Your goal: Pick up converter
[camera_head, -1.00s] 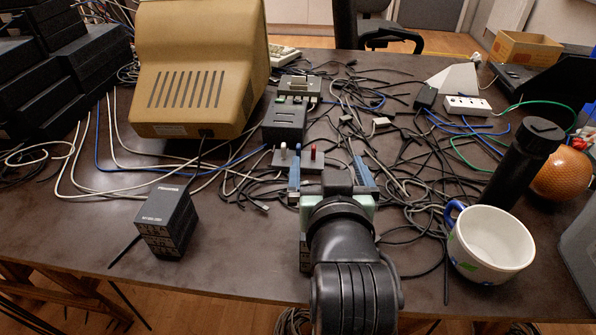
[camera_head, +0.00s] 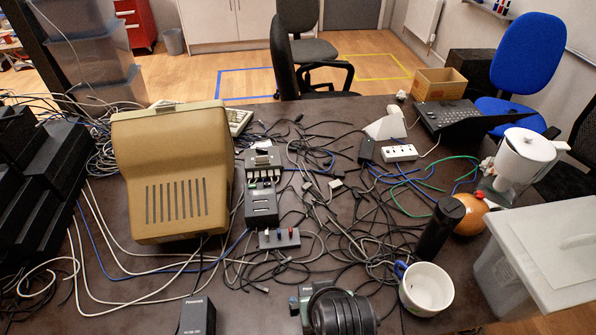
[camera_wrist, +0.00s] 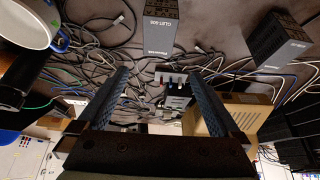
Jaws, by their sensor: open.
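No readable label tells me which object is the converter. A similar black box (camera_head: 197,316) is at the bottom edge of the head view and at the upper right of the wrist view (camera_wrist: 277,38). My gripper (camera_wrist: 158,75) is open and empty above the table.
Loose cables (camera_head: 335,205) cover the middle of the table. A beige monitor (camera_head: 175,180) stands left of centre. A white mug (camera_head: 426,288), black bottle (camera_head: 440,228) and orange ball (camera_head: 470,214) stand at the right. A lidded plastic bin (camera_head: 540,255) is at the far right.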

